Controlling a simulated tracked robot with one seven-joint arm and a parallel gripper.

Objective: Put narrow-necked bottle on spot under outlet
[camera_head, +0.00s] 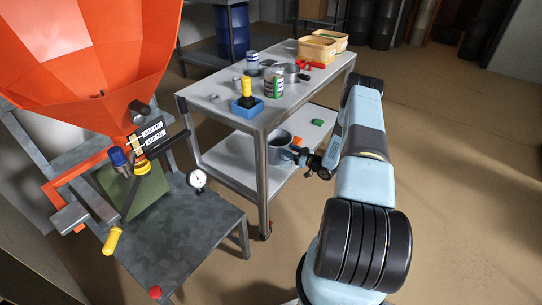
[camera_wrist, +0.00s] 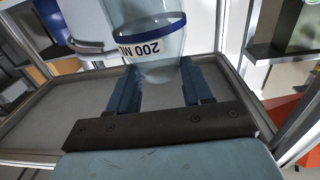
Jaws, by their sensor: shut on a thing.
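The clear bottle (camera_wrist: 150,14) with a dark-banded "200 ML" label is between the two blue fingers of my gripper (camera_wrist: 162,78) in the wrist view. The gripper is shut on its lower part; its upper end runs out of the frame. In the head view my gripper (camera_head: 300,155) is low beside the cart's lower shelf, and I cannot make out the bottle there. The orange hopper (camera_head: 95,50) stands at the left, with a "200 ML" label plate (camera_head: 148,138) near its outlet. The spot under the outlet cannot be made out behind the green box (camera_head: 132,188).
The steel cart (camera_head: 215,112) holds jars, a blue block, red clamps and yellow bins on top. A grey pot (camera_head: 279,140) and a green item (camera_head: 317,122) lie on its lower shelf. A dial gauge (camera_head: 197,180) stands on the hopper's grey table (camera_head: 200,225). Floor is clear at right.

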